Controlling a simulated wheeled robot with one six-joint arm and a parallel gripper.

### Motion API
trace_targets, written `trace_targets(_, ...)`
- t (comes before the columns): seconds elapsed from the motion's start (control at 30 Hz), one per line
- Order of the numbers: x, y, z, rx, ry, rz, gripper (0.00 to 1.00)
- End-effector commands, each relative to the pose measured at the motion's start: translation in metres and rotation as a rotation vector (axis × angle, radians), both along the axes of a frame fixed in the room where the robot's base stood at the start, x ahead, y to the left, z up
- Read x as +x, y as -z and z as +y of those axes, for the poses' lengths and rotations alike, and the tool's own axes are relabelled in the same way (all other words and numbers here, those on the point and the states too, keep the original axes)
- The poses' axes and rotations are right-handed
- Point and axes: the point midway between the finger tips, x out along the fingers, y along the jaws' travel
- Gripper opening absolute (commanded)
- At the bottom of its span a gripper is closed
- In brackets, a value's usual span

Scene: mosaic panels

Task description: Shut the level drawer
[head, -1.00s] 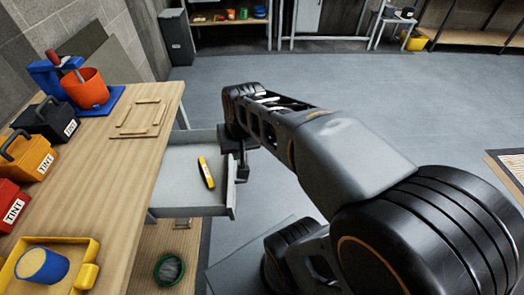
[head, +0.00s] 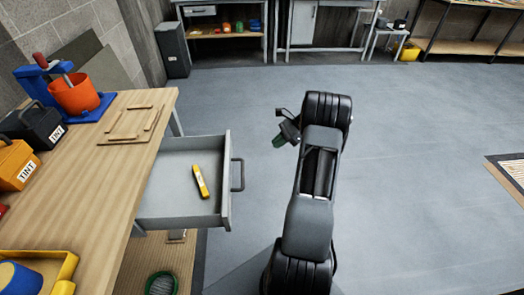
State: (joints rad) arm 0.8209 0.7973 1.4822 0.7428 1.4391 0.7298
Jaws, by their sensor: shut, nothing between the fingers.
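The grey drawer (head: 168,180) stands open, pulled out to the right from under the wooden bench top (head: 122,165). The yellow level (head: 200,182) lies in it, tilted, on the drawer floor. A dark bar handle (head: 238,175) sits on the outer face of the drawer front. My gripper (head: 282,136) is to the right of the drawer and beyond the handle, apart from both. It is shut and empty, with its fingertips small and partly hard to make out.
On the bench are an orange pot (head: 78,94), a wooden frame (head: 132,122), tint boxes (head: 14,166) and a yellow tray (head: 45,263). A green-rimmed basket (head: 161,284) is below the drawer.

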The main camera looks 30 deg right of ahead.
Motion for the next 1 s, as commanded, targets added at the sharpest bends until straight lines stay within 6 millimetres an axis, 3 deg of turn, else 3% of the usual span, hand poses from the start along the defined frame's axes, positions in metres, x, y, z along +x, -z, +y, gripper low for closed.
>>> trace_targets(0.53,0.021,0.062,0.071,0.003,-0.002,0.005,0.0)
trace_targets(0.73,0.029,0.054,0.093,0.001,-0.002,0.002,0.0)
trace_targets(1.0,0.033,0.052,0.105,0.001,-0.001,0.002,0.0)
